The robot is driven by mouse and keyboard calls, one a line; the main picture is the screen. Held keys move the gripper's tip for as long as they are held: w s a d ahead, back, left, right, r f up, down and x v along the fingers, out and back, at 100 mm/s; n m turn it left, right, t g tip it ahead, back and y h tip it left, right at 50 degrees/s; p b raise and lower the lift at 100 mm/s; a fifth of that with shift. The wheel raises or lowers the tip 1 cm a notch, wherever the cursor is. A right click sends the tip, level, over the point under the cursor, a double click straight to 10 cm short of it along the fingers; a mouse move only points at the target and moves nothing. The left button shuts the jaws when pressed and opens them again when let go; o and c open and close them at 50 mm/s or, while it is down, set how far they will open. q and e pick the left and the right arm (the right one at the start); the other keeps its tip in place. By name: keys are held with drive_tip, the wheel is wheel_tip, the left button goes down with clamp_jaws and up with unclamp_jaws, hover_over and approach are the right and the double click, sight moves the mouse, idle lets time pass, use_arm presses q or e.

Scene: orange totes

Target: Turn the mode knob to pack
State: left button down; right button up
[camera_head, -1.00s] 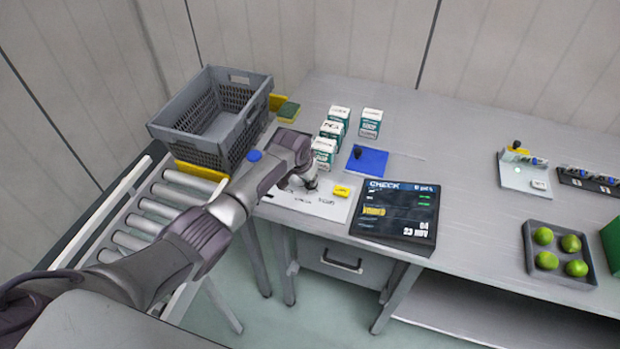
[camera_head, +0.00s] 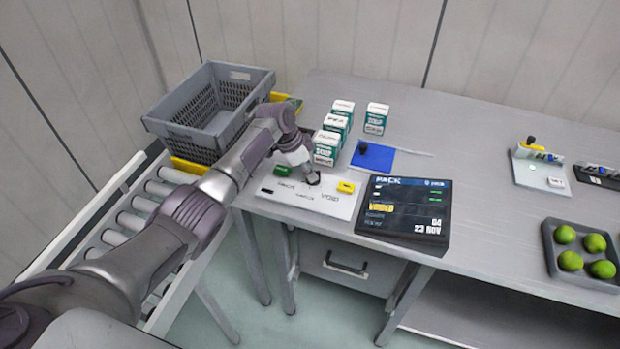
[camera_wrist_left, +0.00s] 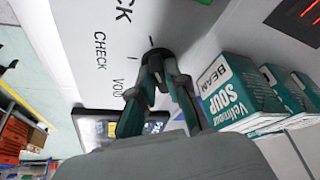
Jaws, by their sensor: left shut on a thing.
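The mode knob (camera_wrist_left: 158,55) is a dark round knob on the white control panel (camera_head: 327,209), whose printed labels include CHECK and VOID. My left gripper (camera_head: 312,178) reaches down over the panel and its fingers are closed around the knob; they also show in the left wrist view (camera_wrist_left: 160,75). The fingers hide most of the knob, so its pointer is hard to read. The dark display (camera_head: 405,213) right of the panel reads PACK at its top. My right gripper is not in view.
Soup cartons (camera_head: 326,147) stand close behind the panel. A green button (camera_head: 283,170) and a yellow piece (camera_head: 346,187) are on the panel. A grey crate (camera_head: 205,112) stands on the roller conveyor at left. A blue pad (camera_head: 372,156) and a tray of limes (camera_head: 585,262) lie to the right.

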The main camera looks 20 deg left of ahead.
use_arm(q)
drive_tip(key=shift+m+b, duration=0.3)
idle(0.4)
drive_tip(key=c, duration=1.2)
unclamp_jaws()
drive_tip(key=shift+o, duration=0.2)
drive_tip(key=v, duration=1.2)
drive_tip(key=shift+w, duration=0.2)
